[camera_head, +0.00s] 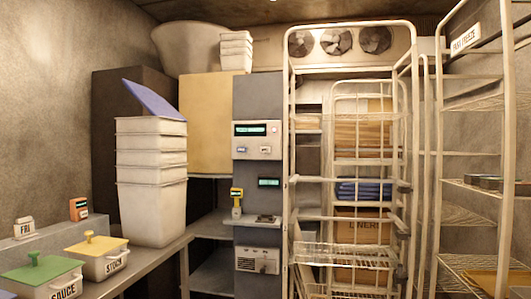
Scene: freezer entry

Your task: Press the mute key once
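A pale control panel (257,140) is mounted on the grey column in the middle of the view. It has a lit green display (251,129) at the top and a small round light or button at its right. Below are two small keys, a left key (241,150) and a right key (265,150). Their lettering is too small to read, so I cannot tell which one is the mute key. A second small green display (269,183) sits lower on the column. Neither of my grippers is in view.
A wheeled wire rack (288,215) stands just right of the column. Stacked white bins (152,200) and lidded tubs (104,264) occupy the left counter. Wire shelving (470,105) fills the right side.

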